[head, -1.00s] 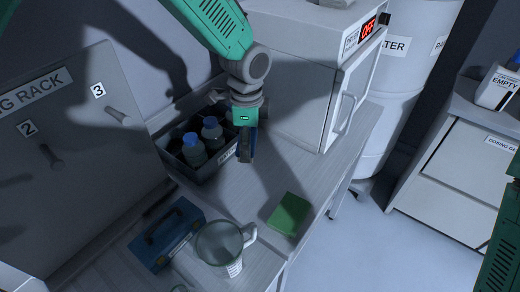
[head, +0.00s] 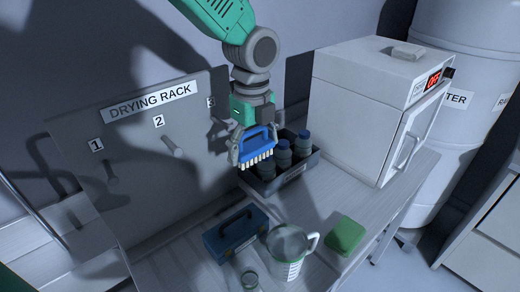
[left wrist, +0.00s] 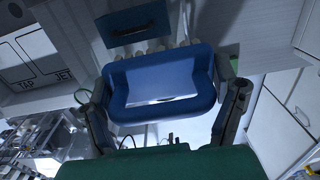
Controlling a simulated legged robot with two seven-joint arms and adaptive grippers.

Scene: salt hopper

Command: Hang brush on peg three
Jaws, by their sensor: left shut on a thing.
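My left gripper (head: 254,146) is shut on a blue brush (head: 257,140) with pale bristles pointing down. In the left wrist view, the brush's looped blue handle (left wrist: 160,112) sits between the two fingers. The grey drying rack (head: 135,200) stands at the left with numbered pegs. Label 3 (head: 211,102) shows just left of my left gripper; peg three is partly hidden by the gripper and its shadow. Peg two (head: 172,146) and peg one (head: 112,178) are bare. The brush hangs in the air, apart from the pegs as far as I can tell. My right gripper is out of view.
A dark crate (head: 290,178) with blue-capped bottles stands right behind the brush. A blue box (head: 235,232), a clear jug (head: 288,250) and a green pad (head: 345,235) are on the bench. A white oven (head: 365,105) stands at the right.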

